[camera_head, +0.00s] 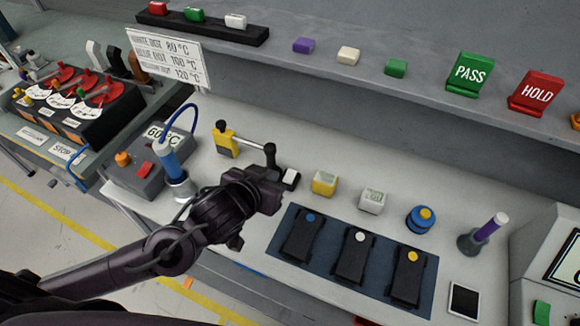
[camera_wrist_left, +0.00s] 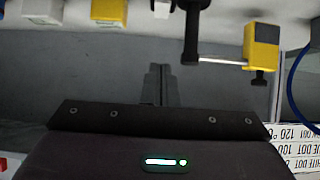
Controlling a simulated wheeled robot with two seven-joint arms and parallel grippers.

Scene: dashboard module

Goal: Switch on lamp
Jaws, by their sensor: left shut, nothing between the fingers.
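My left gripper (camera_head: 266,188) is over the workbench at the middle of the head view, and its fingers are hard to make out there. In the left wrist view its dark fingers (camera_wrist_left: 160,72) are together and empty. Just behind it stands a black post (camera_head: 270,153) joined by a thin metal rod to a yellow clamp-like block (camera_head: 226,140). Next to the post is a small black base with a white block (camera_head: 290,176), which may be a switch. The post (camera_wrist_left: 190,35) and yellow block (camera_wrist_left: 262,45) also show in the wrist view. No lit lamp is clearly recognisable. My right gripper is not visible.
A blue mat (camera_head: 276,248) with several black devices lies right of my gripper. Yellow (camera_head: 324,183), white (camera_head: 372,201) and blue (camera_head: 420,219) pieces stand behind it. A grey box with a red button (camera_head: 145,169) is left. A shelf (camera_head: 330,65) runs above.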

